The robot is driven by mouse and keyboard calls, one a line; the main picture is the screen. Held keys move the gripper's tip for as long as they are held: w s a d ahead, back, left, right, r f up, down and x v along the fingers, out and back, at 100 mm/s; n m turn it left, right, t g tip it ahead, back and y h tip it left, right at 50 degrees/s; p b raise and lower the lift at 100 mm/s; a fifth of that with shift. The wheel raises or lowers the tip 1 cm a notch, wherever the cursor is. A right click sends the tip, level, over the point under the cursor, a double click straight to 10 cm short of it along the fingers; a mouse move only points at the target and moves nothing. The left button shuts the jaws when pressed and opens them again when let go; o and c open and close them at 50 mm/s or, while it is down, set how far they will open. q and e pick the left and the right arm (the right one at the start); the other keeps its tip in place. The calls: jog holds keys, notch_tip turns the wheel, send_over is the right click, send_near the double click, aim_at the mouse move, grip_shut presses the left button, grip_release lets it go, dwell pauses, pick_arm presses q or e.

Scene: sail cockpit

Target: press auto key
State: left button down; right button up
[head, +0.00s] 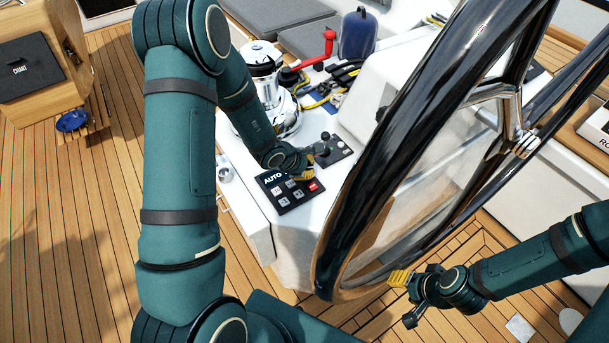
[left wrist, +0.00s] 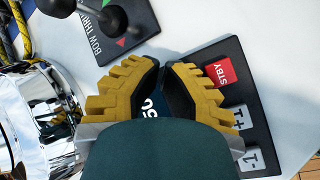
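A black autopilot keypad (head: 291,200) lies on the white console. It has a red STBY key (head: 313,187), several grey keys and white AUTO lettering (head: 272,178) on a dark blue patch at its upper left. My left gripper (head: 306,174) is over the keypad's upper edge. In the left wrist view its yellow-backed fingers (left wrist: 161,72) come together at the tips, with nothing held. Part of the blue AUTO patch (left wrist: 152,105) shows between them, and STBY (left wrist: 219,72) is beside the right finger. Contact cannot be told. My right gripper (head: 401,278) is low by the wheel, away from the keypad.
A bow thruster joystick panel (head: 332,150) is just behind the keypad. A chrome winch (head: 265,75) with a red-handled crank (head: 326,45) stands further back. The big black steering wheel (head: 350,200) rises close to the right of the keypad.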

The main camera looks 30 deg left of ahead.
pick_arm(q)
jog(key=shift+r, duration=0.15)
jog(key=shift+r+p, duration=0.4)
jog(key=shift+r, duration=0.35)
jog(key=shift+r+p, duration=1.5)
jog(key=shift+r, duration=1)
